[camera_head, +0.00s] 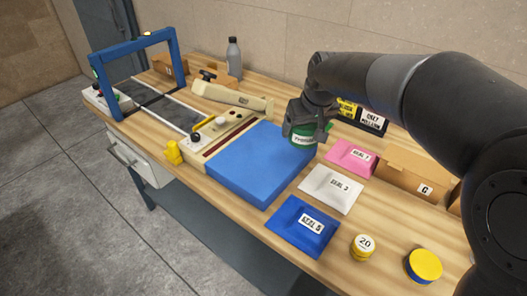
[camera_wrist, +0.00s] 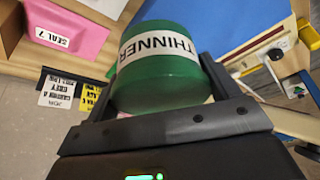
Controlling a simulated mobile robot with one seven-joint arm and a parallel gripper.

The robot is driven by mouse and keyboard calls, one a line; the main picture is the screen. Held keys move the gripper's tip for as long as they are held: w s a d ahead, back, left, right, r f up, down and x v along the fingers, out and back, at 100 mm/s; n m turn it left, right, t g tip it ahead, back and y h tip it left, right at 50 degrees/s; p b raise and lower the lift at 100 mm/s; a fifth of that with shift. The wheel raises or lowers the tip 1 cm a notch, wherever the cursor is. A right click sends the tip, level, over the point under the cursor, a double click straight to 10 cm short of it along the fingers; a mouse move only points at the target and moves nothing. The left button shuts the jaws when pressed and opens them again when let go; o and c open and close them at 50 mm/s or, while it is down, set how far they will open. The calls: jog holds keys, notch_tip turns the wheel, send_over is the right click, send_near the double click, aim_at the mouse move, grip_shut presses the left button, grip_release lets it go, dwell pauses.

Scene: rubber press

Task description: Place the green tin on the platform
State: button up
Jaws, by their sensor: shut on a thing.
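The green tin (camera_head: 302,138) has a white label reading THINNER. My gripper (camera_head: 303,128) is shut on it, and the wrist view shows the tin (camera_wrist: 165,85) between the two dark fingers. The tin appears at the far right corner of the blue platform (camera_head: 245,165), partly overlapping it in the head view. I cannot tell whether it touches the platform or hangs above it. The platform's flat top looks bare, and its blue surface also shows in the wrist view (camera_wrist: 235,22).
Pink (camera_head: 350,154), white (camera_head: 331,188) and blue (camera_head: 302,226) seal packets lie right of the platform. A cardboard box (camera_head: 415,175), a yellow tin (camera_head: 424,265) and a small 20-marked pot (camera_head: 362,247) stand beyond. The press with a blue frame (camera_head: 135,47) is left.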

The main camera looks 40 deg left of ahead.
jog(key=s+a+f, duration=0.1)
jog(key=a+f, duration=0.1)
jog(key=a, duration=0.1)
jog(key=s+a+f, duration=0.1)
jog(key=a+f, duration=0.1)
jog(key=a, duration=0.2)
jog(key=s+a+f, duration=0.1)
jog(key=a+f, duration=0.1)
jog(key=a, duration=0.1)
jog(key=shift+s+a+f, duration=0.15)
jog(key=shift+s+f, duration=0.05)
jog(key=shift+s, duration=0.2)
jog(key=shift+f, duration=2)
jog(key=o, duration=1.4)
jog(key=shift+f, duration=0.2)
jog(key=shift+c, duration=0.2)
jog(key=shift+r, duration=0.15)
